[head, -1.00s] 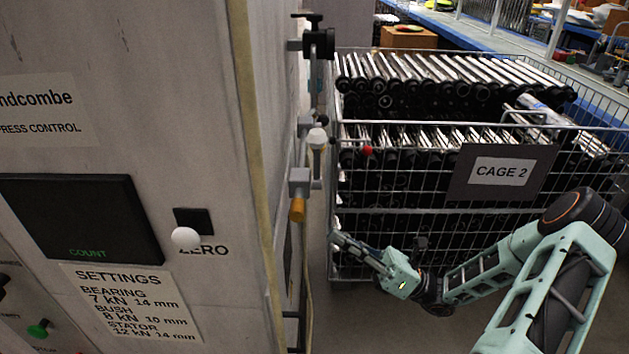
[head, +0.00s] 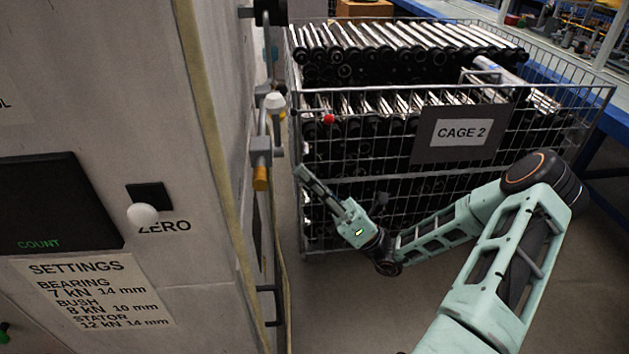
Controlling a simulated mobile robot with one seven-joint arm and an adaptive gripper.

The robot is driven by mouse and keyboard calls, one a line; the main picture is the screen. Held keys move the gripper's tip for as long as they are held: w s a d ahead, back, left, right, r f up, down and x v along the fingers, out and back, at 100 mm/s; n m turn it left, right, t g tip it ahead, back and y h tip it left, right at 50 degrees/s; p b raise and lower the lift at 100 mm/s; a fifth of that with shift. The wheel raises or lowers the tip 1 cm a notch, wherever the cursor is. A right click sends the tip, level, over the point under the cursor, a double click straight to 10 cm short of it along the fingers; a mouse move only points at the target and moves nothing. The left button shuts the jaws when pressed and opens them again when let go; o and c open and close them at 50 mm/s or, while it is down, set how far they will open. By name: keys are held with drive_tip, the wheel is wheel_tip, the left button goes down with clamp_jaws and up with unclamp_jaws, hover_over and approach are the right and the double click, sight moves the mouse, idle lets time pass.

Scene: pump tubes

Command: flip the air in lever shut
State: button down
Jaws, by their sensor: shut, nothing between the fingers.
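A small red knob (head: 328,118) shows in the head view in front of the cage, to the right of the pipe fittings on the machine's side. It looks like the end of the air in lever, but no label is readable and its thin arm is hard to make out. My gripper (head: 299,172) is shut and empty. Its fingers point up and left, below and slightly left of the red knob and apart from it in the picture. The fingertips are close to the fittings' right side; the depth between them is unclear.
The fittings include a white-topped part (head: 274,102) and an orange-brown piece (head: 260,178) on the grey machine cabinet (head: 190,260). The wire cage (head: 420,172) of tubes, marked CAGE 2, stands behind my gripper. Open floor (head: 350,310) lies below my arm.

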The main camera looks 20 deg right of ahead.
drive_tip(key=w+a+r+b, duration=0.1)
drive_tip(key=w+a+r, duration=0.1)
drive_tip(key=r, duration=0.5)
drive_tip(key=shift+w+a+r, duration=0.15)
drive_tip(key=shift+w+a, duration=0.1)
drive_tip(key=shift+w, duration=0.5)
drive_tip(key=shift+r+p, duration=0.15)
drive_tip(key=shift+p, duration=0.25)
drive_tip(key=shift+s+r+m+t+h+p, duration=0.15)
drive_tip(key=shift+m+t+h+p, duration=0.2)
drive_tip(key=shift+m+p, duration=0.3)
